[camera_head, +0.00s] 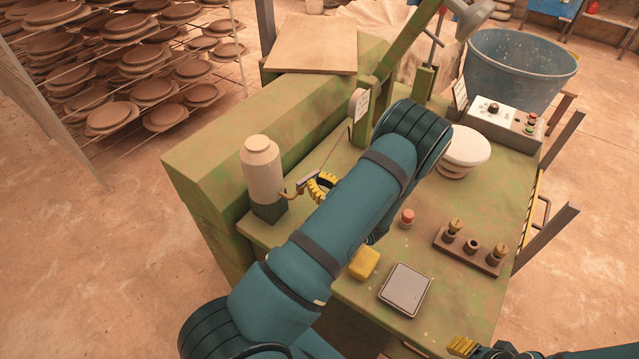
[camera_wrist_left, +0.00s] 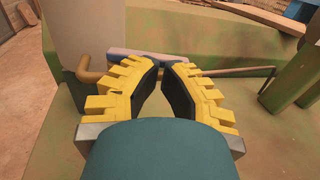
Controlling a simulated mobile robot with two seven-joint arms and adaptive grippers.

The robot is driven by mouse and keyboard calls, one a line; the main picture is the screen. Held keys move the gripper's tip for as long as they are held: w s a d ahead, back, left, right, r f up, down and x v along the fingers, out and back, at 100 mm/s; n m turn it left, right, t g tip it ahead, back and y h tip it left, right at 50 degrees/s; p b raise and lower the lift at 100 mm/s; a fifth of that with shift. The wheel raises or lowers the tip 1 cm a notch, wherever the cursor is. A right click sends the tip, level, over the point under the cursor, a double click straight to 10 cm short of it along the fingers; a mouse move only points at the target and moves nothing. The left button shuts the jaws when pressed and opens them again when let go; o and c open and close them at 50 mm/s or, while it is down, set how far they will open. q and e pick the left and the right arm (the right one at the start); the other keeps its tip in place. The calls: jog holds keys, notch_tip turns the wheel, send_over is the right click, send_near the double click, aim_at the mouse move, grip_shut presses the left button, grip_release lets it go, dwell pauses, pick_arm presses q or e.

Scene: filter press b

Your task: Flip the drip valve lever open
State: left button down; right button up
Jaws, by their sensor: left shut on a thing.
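A pale cylindrical bottle (camera_head: 263,172) stands on a small dark green block at the left of the green press table. A brass valve spout (camera_head: 285,194) sticks out near its foot, with a short grey lever (camera_head: 308,180) on it. In the left wrist view the grey-lilac lever (camera_wrist_left: 130,55) lies across the fingertips, beside the brass pipe (camera_wrist_left: 88,70). My left gripper (camera_head: 322,184), with yellow ribbed fingers, is shut on the lever; its fingertips also show in the left wrist view (camera_wrist_left: 166,66). My right gripper (camera_head: 462,346) is partly in view at the bottom edge; its opening is unclear.
A yellow sponge (camera_head: 364,262), a grey square pad (camera_head: 405,289), a red button (camera_head: 407,217) and a wooden peg block (camera_head: 468,250) sit on the table right of my left arm. A white round stool-like piece (camera_head: 466,148) and control box (camera_head: 505,122) stand behind. A thin rod (camera_wrist_left: 235,71) runs beyond the lever.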

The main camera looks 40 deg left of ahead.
pick_arm(q)
jog(key=g, duration=0.1)
jog(key=a+n+g+b, duration=0.1)
jog(key=shift+w+a+n+g, duration=0.25)
jog(key=shift+a+n+g, duration=0.05)
jog(key=shift+r, duration=0.1)
